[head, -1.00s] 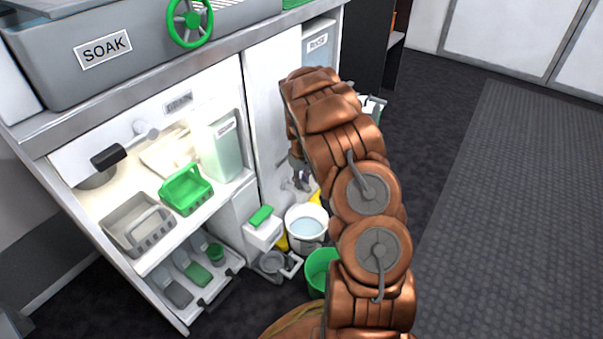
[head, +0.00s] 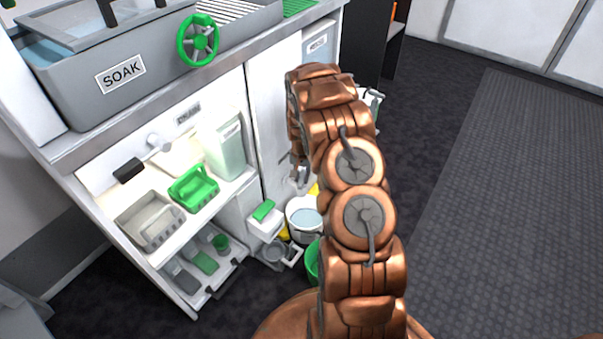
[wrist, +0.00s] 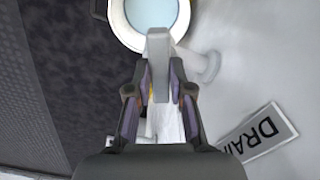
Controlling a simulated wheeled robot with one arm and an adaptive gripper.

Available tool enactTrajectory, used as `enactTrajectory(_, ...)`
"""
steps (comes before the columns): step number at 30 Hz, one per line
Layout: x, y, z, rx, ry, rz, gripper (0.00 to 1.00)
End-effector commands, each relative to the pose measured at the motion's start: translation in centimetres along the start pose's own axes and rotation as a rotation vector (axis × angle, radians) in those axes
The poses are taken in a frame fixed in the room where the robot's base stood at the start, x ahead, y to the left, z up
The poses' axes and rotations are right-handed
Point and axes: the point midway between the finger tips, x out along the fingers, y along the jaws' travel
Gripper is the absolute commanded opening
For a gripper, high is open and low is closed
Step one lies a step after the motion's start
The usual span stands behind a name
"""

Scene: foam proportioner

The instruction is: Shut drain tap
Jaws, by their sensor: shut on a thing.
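The drain tap's light grey lever (wrist: 158,48) stands between the fingertips of my gripper (wrist: 158,94) in the wrist view, and the fingers are shut on it. A pale pipe-like part (wrist: 206,67) of the tap juts from the white panel beside it. A DRAIN label (wrist: 258,132) is on that panel to the lower right. In the head view my gripper (head: 299,172) is mostly hidden by my arm, beside the white cabinet front, and the tap is hard to make out there. A white bucket (head: 304,235) holding pale blue water stands below; it also shows in the wrist view (wrist: 118,22).
A green bucket (head: 312,262) stands near my arm. A white box with a green top (head: 264,222) is left of the white bucket. Open shelves with a green basket (head: 193,188) are further left, under the SOAK tub (head: 150,62). Floor on the right is clear.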

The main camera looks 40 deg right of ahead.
Motion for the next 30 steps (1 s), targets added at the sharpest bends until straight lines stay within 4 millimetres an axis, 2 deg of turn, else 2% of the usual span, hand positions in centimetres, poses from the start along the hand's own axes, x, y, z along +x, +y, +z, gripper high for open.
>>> enactTrajectory(6,-0.12,-0.01,0.07,0.173,-0.002,0.001,0.00)
enactTrajectory(15,-0.01,0.02,0.07,0.337,-0.002,0.002,0.00)
enactTrajectory(30,0.05,0.07,0.04,0.402,-0.001,0.001,0.00)
